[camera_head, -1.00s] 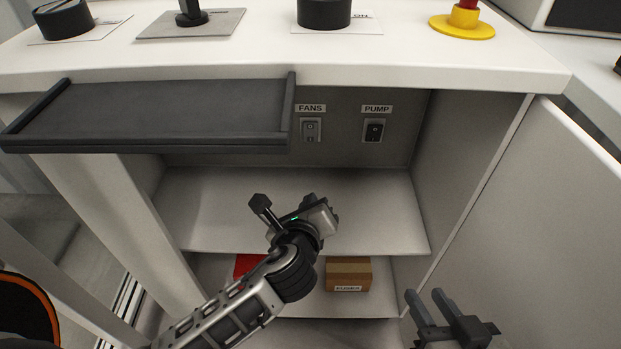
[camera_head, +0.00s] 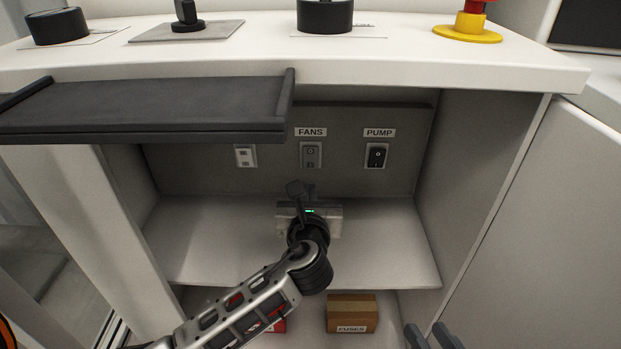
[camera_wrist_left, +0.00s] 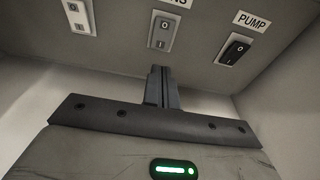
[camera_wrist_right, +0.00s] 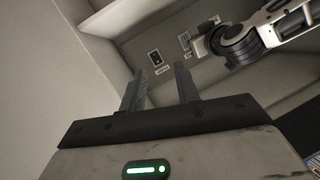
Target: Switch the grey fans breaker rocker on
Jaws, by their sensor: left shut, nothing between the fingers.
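The grey fans rocker (camera_head: 311,155) sits on the back wall of the open cabinet, under the FANS label (camera_head: 310,132). It also shows in the left wrist view (camera_wrist_left: 164,32), marked 0 at the top and I at the bottom. My left gripper (camera_head: 299,188) is shut and empty, in front of and below the fans rocker. In the left wrist view its closed fingers (camera_wrist_left: 158,72) point at the wall just under the rocker plate, seemingly apart from it. My right gripper (camera_head: 430,336) is low at the right, its fingers (camera_wrist_right: 158,85) apart and empty.
A dark tray (camera_head: 150,108) juts out at upper left. Shelves lie below, with a fuses box (camera_head: 351,313). The open door (camera_head: 560,215) stands right.

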